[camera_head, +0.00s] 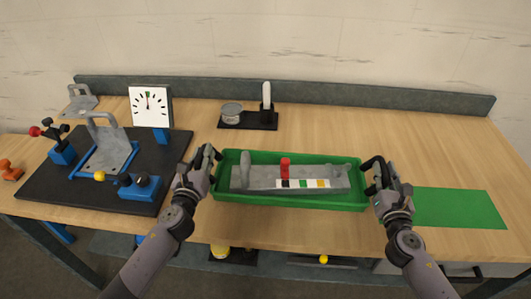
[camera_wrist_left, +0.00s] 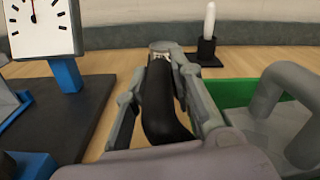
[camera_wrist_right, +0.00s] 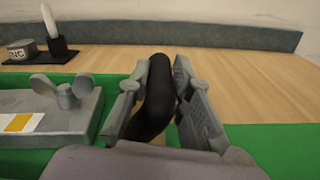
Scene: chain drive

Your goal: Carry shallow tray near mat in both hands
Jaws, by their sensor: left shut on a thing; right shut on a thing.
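The shallow tray (camera_head: 290,203) is green and sits in the middle of the bench, left of the mat. It holds a grey metal part (camera_head: 262,178) with a red cylinder (camera_head: 285,168) and a strip of coloured squares (camera_head: 304,184). My left gripper (camera_head: 211,156) is shut on the tray's black left handle (camera_wrist_left: 160,105). My right gripper (camera_head: 371,166) is shut on the black right handle (camera_wrist_right: 157,95). The green mat (camera_head: 458,208) lies flat to the right, partly behind my right gripper. Whether the tray touches the bench is hard to tell.
A black board (camera_head: 65,190) with a grey bracket (camera_head: 108,150), a dial (camera_head: 151,104) and blue blocks fills the left. A black stand (camera_head: 250,122) with a tin (camera_head: 231,113) and a white cylinder (camera_head: 266,94) is behind the tray. The back right bench (camera_head: 410,140) is clear.

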